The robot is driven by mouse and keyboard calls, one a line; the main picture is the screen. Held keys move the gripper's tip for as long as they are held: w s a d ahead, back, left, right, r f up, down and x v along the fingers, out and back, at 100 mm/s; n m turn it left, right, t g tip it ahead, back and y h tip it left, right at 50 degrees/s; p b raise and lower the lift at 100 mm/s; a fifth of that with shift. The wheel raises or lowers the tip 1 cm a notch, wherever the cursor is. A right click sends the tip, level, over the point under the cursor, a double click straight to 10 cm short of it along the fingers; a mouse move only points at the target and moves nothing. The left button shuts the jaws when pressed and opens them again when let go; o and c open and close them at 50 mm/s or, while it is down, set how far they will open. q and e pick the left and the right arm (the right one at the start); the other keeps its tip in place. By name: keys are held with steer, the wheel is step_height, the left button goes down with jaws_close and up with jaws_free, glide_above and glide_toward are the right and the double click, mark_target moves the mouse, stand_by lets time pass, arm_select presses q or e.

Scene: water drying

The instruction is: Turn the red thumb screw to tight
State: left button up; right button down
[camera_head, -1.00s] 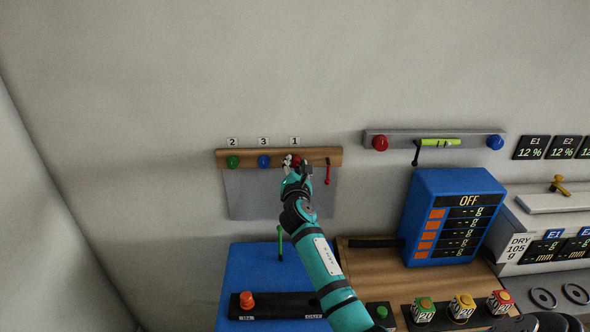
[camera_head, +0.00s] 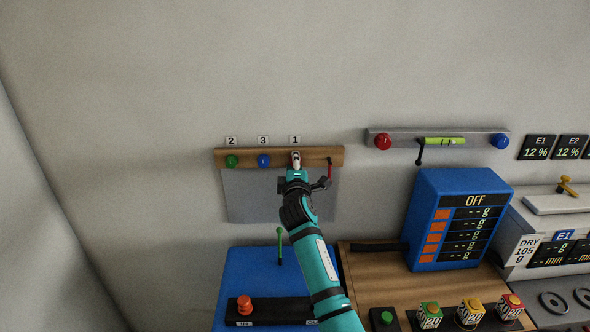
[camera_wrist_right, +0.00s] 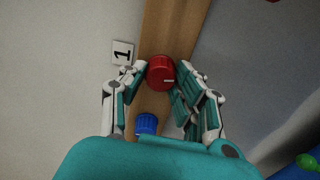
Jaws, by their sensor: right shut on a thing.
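The red thumb screw (camera_wrist_right: 161,72) is a round ribbed knob with a pale mark line on the wooden rail, by the label 1. My right gripper (camera_wrist_right: 160,76) is shut on it, with fingers on both sides in the right wrist view. In the head view my right gripper (camera_head: 296,160) reaches up to the rail under the label 1 and hides the red screw. My left gripper is not in view.
A blue knob (camera_head: 263,161) and a green knob (camera_head: 231,161) sit left on the wooden rail (camera_head: 322,157). A red lever (camera_head: 329,170) hangs close on the right. A blue OFF box (camera_head: 458,220) stands lower right.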

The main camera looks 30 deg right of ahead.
steer(key=shift+f+m+b, duration=0.1)
steer(key=shift+m+b, duration=2.05)
steer(key=shift+m, duration=7.85)
steer(key=c, duration=1)
jaws_free()
steer(key=shift+s, duration=0.1)
